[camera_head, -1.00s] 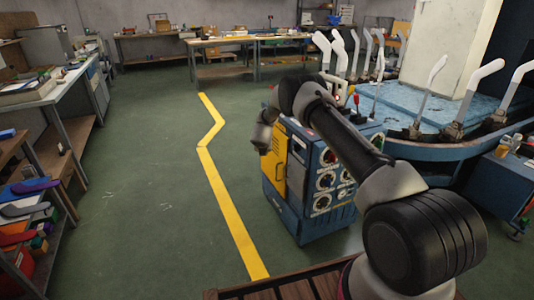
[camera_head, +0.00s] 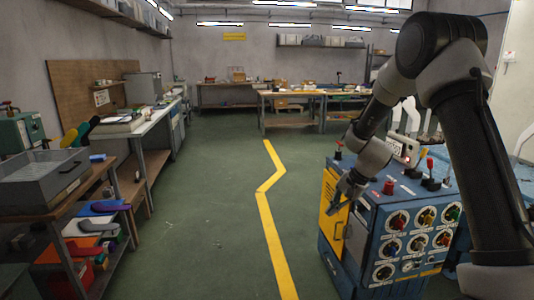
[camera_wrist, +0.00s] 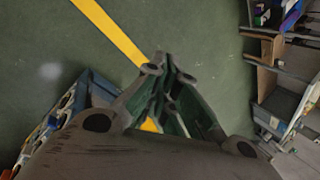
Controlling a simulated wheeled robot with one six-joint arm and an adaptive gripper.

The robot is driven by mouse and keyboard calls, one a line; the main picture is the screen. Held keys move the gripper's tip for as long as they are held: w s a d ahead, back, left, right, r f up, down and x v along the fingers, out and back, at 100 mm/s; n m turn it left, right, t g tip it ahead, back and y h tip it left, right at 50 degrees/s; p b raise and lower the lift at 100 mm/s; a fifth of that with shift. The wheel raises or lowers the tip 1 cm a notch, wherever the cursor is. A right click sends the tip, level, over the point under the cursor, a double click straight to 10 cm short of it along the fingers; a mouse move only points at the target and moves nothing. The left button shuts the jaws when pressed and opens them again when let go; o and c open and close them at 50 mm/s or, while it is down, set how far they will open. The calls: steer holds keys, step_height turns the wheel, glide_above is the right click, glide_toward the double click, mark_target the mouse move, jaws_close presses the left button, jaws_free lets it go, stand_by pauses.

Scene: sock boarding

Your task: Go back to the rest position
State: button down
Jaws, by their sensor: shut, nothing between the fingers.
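My gripper (camera_head: 346,192) hangs at the end of my folded arm on the right of the head view, pointing down. In that view it is in front of the upper left side of a blue control cabinet (camera_head: 365,262) with a yellow door. I cannot tell whether it touches the cabinet. In the wrist view my gripper (camera_wrist: 166,72) has its fingers together over green floor, with nothing seen between them. The cabinet's edge (camera_wrist: 92,88) shows at the left there.
A yellow line (camera_head: 270,220) runs along the open green floor. Benches and shelves (camera_head: 150,160) with trays and colored items line the left. A worktable (camera_head: 290,118) stands at the back. White sock forms (camera_head: 408,112) are behind the cabinet.

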steer(key=s+d+r+n+h, duration=0.1)
steer(key=s+d+r+n, duration=0.2)
steer(key=s+r, duration=0.4)
steer(key=s+d+r+n+t+h, duration=0.1)
steer(key=s+d+r, duration=0.5)
steer(key=s, duration=1.1)
steer(key=s+d+r+n+t+h, duration=0.1)
steer(key=s+d+r+n, duration=0.3)
steer(key=s+r, duration=0.6)
steer(key=shift+s+d+r+n+h, duration=0.25)
steer(key=shift+s+n+h, duration=0.15)
steer(key=shift+s+h, duration=0.5)
